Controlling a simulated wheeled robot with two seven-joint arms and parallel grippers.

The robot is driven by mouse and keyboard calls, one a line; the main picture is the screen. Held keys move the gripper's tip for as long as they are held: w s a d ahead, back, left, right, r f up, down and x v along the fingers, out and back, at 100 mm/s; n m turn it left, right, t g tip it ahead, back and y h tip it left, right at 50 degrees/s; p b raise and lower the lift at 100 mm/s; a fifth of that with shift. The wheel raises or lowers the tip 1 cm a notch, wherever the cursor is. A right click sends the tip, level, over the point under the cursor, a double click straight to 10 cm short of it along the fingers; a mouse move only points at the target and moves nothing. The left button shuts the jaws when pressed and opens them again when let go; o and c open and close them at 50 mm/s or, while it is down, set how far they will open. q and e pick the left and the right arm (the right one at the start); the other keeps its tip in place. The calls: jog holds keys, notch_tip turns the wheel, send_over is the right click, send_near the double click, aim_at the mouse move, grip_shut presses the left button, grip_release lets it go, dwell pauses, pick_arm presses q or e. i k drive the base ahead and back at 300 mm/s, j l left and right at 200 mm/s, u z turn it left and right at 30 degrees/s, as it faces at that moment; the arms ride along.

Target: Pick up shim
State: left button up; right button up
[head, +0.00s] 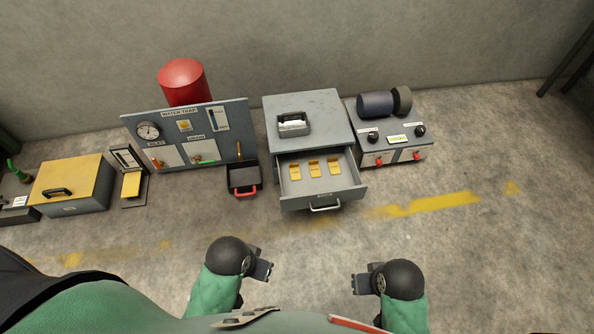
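Several yellow shims lie in a row in the open drawer (348,188) of a grey cabinet: a left shim (295,172), a middle shim (314,168) and a right shim (333,166). My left gripper (269,265) is below and left of the drawer in the head view, apart from it. My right gripper (356,283) is below and right of the drawer, also apart. Both appear empty. The gap between the fingers is too small to make out on either gripper.
A black bin with a red handle (244,186) stands left of the drawer. A control box (400,150) stands right. A yellow-lidded case (70,182) is far left. Floor before the drawer is clear.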

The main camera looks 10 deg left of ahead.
aim_at(295, 167)
jog(key=i+l, duration=0.15)
jog(key=l, duration=0.2)
jog(key=i+l, duration=0.2)
jog(key=l, duration=0.15)
jog(key=i+l+u, duration=0.1)
jog(key=l, duration=0.3)
jog(key=i+l, duration=0.4)
jog(key=l, duration=0.3)
